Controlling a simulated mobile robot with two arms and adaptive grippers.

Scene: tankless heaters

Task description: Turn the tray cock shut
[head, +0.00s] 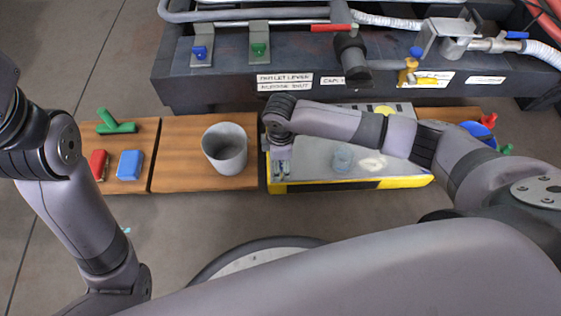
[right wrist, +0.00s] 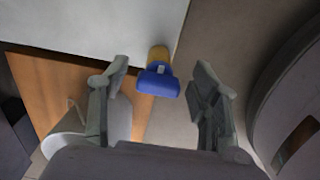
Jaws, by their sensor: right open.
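The tray cock (right wrist: 158,82) shows in the right wrist view with a blue handle and a yellow body. It sits at the edge of a pale flat surface (right wrist: 100,22), which looks like the tray's. In the head view the grey tray (head: 308,162) has yellow and black edging; I cannot make out the cock there. My right gripper (head: 281,168) is over the tray's left front corner. In the right wrist view its fingers (right wrist: 160,85) are open and apart, with the cock showing between them and nothing held. My left arm is at the left; its gripper is out of view.
A grey bucket (head: 225,150) stands on the wooden boards (head: 180,178), left of the tray. Red and blue blocks (head: 130,164) and a green tool (head: 116,124) lie farther left. A dark bench with labels (head: 285,82), pipes and valves runs behind. Bare floor lies in front.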

